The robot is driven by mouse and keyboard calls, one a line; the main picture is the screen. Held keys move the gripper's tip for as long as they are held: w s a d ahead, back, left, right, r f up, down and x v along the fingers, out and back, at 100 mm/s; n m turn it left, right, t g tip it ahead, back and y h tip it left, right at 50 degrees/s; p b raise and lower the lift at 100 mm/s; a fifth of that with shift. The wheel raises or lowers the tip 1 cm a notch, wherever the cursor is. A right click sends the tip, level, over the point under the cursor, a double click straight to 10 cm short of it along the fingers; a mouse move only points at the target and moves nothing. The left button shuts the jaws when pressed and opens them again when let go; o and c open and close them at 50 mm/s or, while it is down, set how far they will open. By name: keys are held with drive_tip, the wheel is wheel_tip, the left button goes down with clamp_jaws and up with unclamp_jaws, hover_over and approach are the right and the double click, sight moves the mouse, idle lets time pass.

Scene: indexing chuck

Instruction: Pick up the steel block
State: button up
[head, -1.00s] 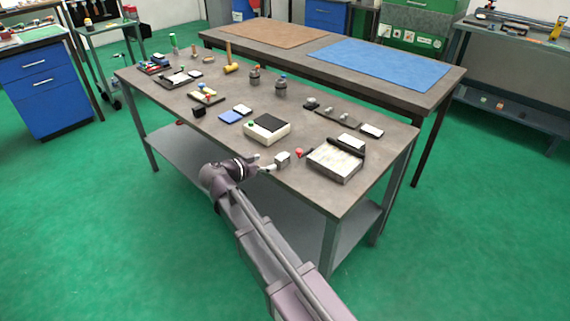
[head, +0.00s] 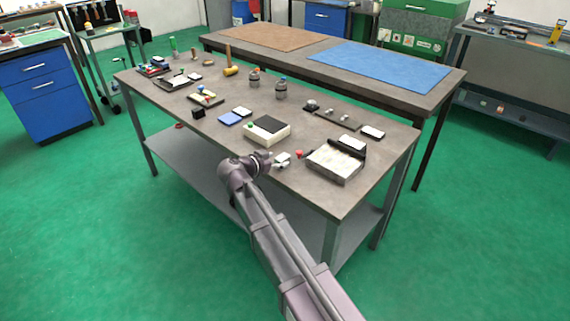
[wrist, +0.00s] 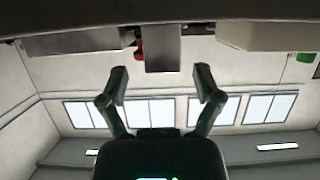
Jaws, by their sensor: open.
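The steel block (head: 283,156) stands near the front edge of the workbench, between the cream device and the white-topped box in the head view. In the wrist view, which looks upside down, the steel block (wrist: 163,48) is a plain grey block at the top centre. My gripper (wrist: 160,78) is open and empty, its two fingers spread either side of the block's line with the block beyond the tips. In the head view my gripper (head: 273,161) is small and partly hidden by my wrist, just left of the block.
A red-topped item (head: 299,154) stands close beside the block; its red part (wrist: 138,48) shows behind the block's left side. The white-topped box (head: 333,164) is to the right, the cream device (head: 267,131) to the left. The workbench (head: 215,137) front edge is close to my arm.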

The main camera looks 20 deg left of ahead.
sight(286, 157)
drive_tip(key=shift+b+x, duration=0.7)
drive_tip(key=shift+x, duration=1.55)
drive_tip(key=shift+a, duration=0.1)
clamp_jaws()
